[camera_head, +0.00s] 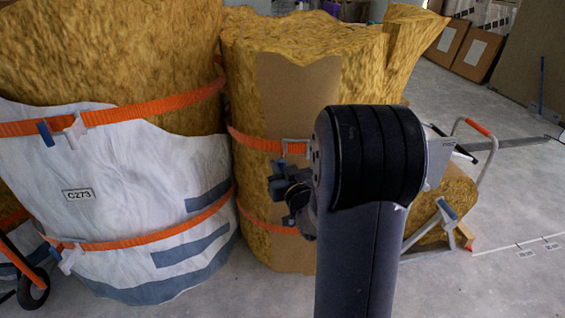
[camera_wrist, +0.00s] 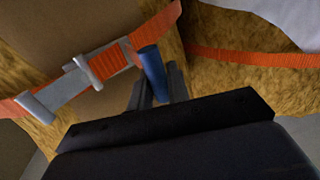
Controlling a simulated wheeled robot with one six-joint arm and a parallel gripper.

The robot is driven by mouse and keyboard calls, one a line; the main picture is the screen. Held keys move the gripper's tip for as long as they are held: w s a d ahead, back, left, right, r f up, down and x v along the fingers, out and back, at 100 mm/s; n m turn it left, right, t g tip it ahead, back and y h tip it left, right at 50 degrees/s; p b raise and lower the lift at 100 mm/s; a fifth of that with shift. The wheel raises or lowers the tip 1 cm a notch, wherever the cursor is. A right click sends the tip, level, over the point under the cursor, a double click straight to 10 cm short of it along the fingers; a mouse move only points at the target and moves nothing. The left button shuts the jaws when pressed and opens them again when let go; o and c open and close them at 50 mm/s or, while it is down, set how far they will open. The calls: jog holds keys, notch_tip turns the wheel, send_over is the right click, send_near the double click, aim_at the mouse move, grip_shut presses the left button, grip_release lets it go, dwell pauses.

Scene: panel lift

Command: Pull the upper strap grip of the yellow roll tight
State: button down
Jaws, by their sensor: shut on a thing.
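The yellow roll (camera_head: 310,48) stands upright in the middle of the head view, with a brown cardboard panel down its front. Its upper orange strap (camera_head: 254,142) runs around it to a grey metal buckle (camera_head: 297,147). In the wrist view the strap (camera_wrist: 150,32) slants across the roll, with the grey buckle (camera_wrist: 90,72) on it. My gripper (camera_wrist: 156,88) is shut on the blue strap grip (camera_wrist: 152,70), just beside the buckle. In the head view my gripper (camera_head: 281,180) is just below the upper strap, partly hidden by my arm.
A white-wrapped roll (camera_head: 120,165) marked C273 stands close on the left, with its own orange straps. A lower orange strap (camera_head: 266,222) circles the yellow roll. A trolley handle (camera_head: 487,150) stands at the right. Grey floor (camera_head: 500,205) lies open there.

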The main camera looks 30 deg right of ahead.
jog(key=s+a, duration=0.2)
jog(key=s, duration=0.1)
jog(key=shift+s+f+b, duration=0.1)
jog(key=shift+s+b, duration=0.05)
jog(key=shift+b, duration=0.2)
jog(key=c, duration=1.4)
grip_release()
jog(key=shift+s, duration=0.15)
jog(key=s+a+p, duration=0.1)
jog(key=s, duration=0.9)
jog(key=shift+s, duration=0.3)
jog(key=shift+w, duration=0.1)
